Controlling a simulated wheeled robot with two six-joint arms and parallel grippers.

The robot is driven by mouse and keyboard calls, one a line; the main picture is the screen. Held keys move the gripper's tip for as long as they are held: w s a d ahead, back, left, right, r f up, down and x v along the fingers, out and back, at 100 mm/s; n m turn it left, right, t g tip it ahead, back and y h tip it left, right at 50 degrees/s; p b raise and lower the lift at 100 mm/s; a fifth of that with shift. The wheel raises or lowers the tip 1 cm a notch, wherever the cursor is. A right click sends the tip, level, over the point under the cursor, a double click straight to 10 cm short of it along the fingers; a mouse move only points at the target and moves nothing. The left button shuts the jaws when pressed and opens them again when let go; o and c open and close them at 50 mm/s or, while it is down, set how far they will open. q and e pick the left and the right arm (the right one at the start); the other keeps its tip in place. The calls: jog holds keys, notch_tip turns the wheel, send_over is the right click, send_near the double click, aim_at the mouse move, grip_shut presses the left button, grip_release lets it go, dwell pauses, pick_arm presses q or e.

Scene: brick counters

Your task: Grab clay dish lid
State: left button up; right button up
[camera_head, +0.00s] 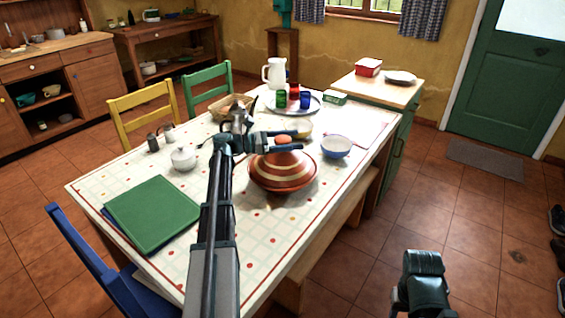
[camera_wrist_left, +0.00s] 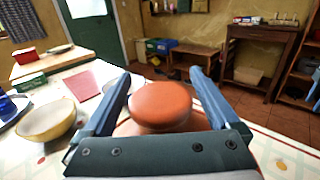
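The clay dish lid (camera_head: 285,168) is a striped orange-brown and cream cone with a round orange knob on top. It sits on the clay dish (camera_head: 283,187) on the table. My left gripper (camera_head: 283,140) is at the knob, above the lid. In the left wrist view the knob (camera_wrist_left: 161,105) stands between the two blue-grey fingers of my left gripper (camera_wrist_left: 163,92). The fingers are spread, with visible gaps on both sides of the knob. My right arm shows only in part at the bottom right of the head view; its gripper fingers are not seen.
A blue-and-white bowl (camera_head: 336,147) stands right of the dish. A cream bowl (camera_head: 299,126), a moka pot (camera_head: 238,117) and a tray (camera_head: 306,107) with coloured cups are behind. A sugar pot (camera_head: 184,158) and green folder (camera_head: 155,212) lie left. The table's right edge is close.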

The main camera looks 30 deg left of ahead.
pick_arm(q)
grip_shut()
jog(key=shift+r, duration=0.15)
dwell(0.4)
